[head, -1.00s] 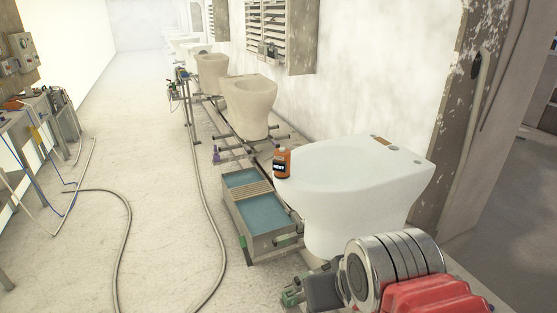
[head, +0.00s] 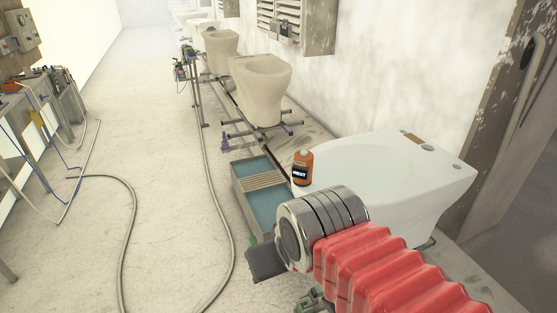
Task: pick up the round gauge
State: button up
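I cannot make out a separate round gauge for certain. A small pale round dial shows on the grey wall box (head: 22,25) at the upper left, but it is too small to identify. My arm reaches in from the lower right, with a red ribbed sleeve and silver rings. The dark grey block at its end, seemingly my gripper (head: 266,262), is over the floor near the tank's front end, far from the wall box. Its fingers cannot be made out, nor anything held.
An orange bottle (head: 302,168) stands by the white toilet bowl (head: 385,175). A tank of blue liquid (head: 262,206) lies to its left. Beige bowls (head: 262,92) line the rail beyond. Hoses (head: 128,235) cross the otherwise clear floor. A cluttered workbench (head: 22,108) stands at left.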

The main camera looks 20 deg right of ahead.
aim_at(302, 166)
jog(key=u, duration=0.25)
jog(key=i, duration=0.9)
jog(key=u, duration=0.1)
